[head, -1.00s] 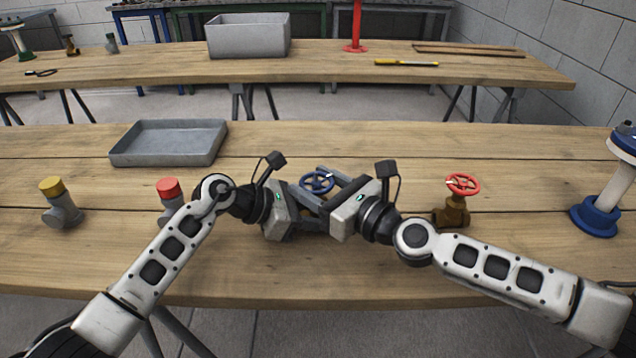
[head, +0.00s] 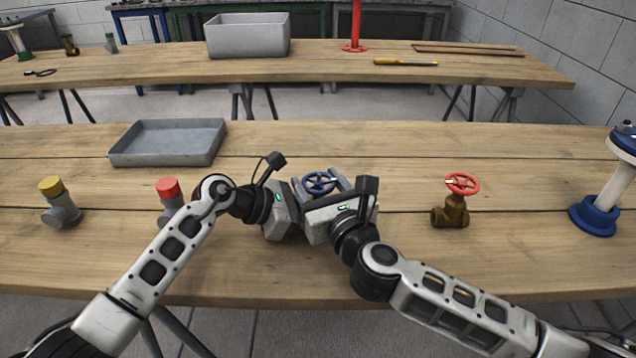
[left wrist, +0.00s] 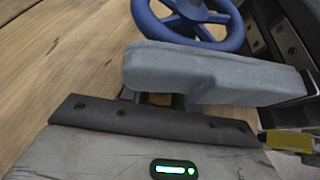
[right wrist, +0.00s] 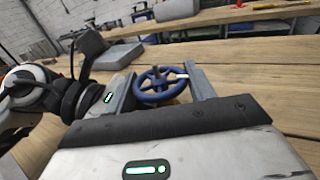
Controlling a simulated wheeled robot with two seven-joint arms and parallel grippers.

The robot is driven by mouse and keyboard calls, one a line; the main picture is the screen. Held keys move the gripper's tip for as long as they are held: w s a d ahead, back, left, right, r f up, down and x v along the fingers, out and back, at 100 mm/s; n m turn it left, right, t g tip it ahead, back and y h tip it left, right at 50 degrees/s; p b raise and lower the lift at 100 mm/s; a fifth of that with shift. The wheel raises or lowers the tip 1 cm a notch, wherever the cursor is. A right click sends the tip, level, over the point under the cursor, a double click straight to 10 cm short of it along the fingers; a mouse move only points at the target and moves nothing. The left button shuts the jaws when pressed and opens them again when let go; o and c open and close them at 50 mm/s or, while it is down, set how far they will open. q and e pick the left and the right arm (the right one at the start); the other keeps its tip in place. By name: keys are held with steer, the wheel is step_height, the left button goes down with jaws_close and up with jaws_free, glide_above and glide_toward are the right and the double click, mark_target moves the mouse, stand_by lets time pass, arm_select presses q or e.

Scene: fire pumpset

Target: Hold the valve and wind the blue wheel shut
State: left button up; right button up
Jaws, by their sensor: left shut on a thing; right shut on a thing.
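The blue wheel (head: 320,183) sits on top of a valve between my two grippers. In the right wrist view, the blue wheel (right wrist: 160,85) lies between the two fingers of my right gripper (right wrist: 163,88), which is shut on it. A pale mark shows on its rim. My left gripper (left wrist: 212,78) is below the wheel, shut on the valve's body. A small brass patch of the valve (left wrist: 160,99) shows beside its finger; the rest is hidden by the grippers. The wheel (left wrist: 190,22) is just above that finger.
A brass valve with a red wheel (head: 462,184) stands to the right. Red-capped (head: 168,189) and yellow-capped (head: 51,188) grey fittings stand left. A grey tray (head: 170,159) lies behind. A blue-flanged white pipe (head: 620,185) stands far right.

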steer(key=shift+w+d+f, duration=0.1)
steer(key=shift+d+f, duration=0.1)
steer(key=shift+d, duration=0.1)
steer(key=o, duration=1)
steer(key=shift+c, duration=0.2)
steer(key=shift+a, duration=0.1)
steer(key=v, duration=1.2)
